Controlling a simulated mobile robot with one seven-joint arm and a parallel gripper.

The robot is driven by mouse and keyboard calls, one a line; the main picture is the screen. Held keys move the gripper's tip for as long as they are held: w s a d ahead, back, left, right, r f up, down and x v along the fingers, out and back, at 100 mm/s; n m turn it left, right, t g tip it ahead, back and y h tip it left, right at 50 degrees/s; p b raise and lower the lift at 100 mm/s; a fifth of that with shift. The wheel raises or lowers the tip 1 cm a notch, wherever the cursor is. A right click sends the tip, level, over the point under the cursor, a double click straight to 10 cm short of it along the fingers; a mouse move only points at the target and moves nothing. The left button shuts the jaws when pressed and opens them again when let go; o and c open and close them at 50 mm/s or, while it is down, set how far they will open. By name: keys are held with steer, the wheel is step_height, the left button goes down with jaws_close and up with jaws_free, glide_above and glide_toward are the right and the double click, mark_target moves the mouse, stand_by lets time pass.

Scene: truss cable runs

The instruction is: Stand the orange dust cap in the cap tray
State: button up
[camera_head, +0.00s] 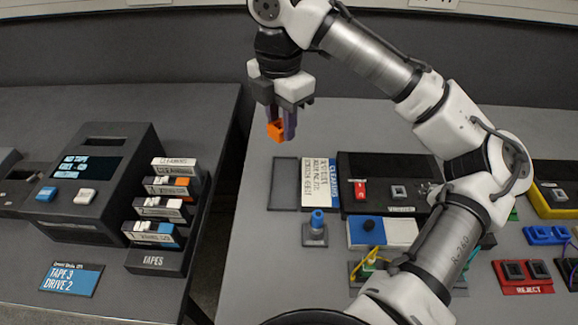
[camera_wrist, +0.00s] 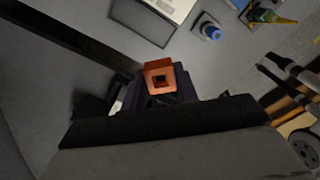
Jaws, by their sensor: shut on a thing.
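The orange dust cap (camera_head: 276,130) is held between the purple fingers of my gripper (camera_head: 282,122), above the right-hand bench's back left part. In the wrist view the cap (camera_wrist: 160,77) shows its open square end with a dark hole, and the gripper (camera_wrist: 160,88) is shut on it. A shallow dark rectangular tray with a thin rim (camera_head: 286,208) lies empty on the bench, below the cap in the picture. It bears no readable label, so I cannot tell for sure that it is the cap tray. It also shows in the wrist view (camera_wrist: 116,22).
Beside the tray lies a printed card (camera_head: 313,183), then a black panel (camera_head: 380,165) with a red switch. A blue-topped post (camera_head: 317,220) stands in front. A gap separates the left bench with the tape rack (camera_head: 155,262).

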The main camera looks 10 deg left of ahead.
mark_target(283, 198)
steer(key=shift+f, duration=0.2)
step_height(283, 198, down, 20)
steer(key=shift+r+p, duration=0.25)
steer(key=shift+p, duration=0.05)
steer(key=shift+f, duration=0.1)
steer(key=o, duration=0.5)
steer(key=shift+o, duration=0.8)
steer(key=shift+r, duration=0.25)
step_height(283, 198, up, 12)
steer(key=b, duration=0.1)
